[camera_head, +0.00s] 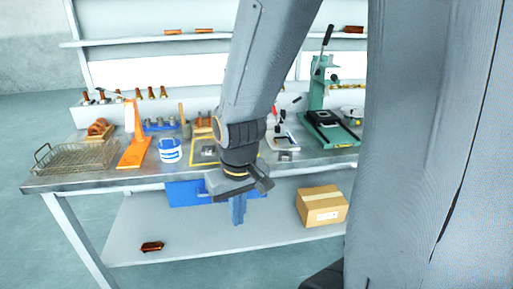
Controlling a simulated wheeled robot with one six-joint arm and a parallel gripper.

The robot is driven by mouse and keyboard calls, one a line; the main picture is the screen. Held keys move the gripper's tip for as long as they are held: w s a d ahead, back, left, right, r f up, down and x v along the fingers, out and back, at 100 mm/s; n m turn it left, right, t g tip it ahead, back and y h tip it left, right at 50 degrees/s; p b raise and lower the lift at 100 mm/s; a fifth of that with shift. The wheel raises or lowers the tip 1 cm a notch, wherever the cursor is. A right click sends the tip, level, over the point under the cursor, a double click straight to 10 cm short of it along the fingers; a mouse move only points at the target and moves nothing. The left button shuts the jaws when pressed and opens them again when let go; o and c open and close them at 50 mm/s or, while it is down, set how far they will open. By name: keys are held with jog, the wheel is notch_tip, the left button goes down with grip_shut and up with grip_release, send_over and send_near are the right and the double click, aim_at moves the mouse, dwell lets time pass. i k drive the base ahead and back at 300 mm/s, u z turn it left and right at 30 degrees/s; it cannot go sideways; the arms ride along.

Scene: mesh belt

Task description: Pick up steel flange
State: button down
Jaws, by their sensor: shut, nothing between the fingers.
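No part can be told for certain as the steel flange at this size. A small grey metal piece (208,151) lies on the yellow-edged mat (196,160) on the workbench, left of my wrist. Another small grey piece (286,156) sits near the bench's front edge, right of my wrist. My gripper (262,185) hangs in front of the bench's front edge, a little below the top. It is shut and empty, apart from both grey pieces. My arm hides the middle of the bench and part of the mat.
A wire basket (75,158), an orange stand (134,150) and a white-blue tub (170,151) stand on the left of the bench. A green press (322,100) stands at right. A cardboard box (322,206) and blue bin (185,194) are below the top.

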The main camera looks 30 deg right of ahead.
aim_at(283, 155)
jog(key=z, duration=0.1)
jog(key=i, duration=1)
jog(key=z, duration=0.55)
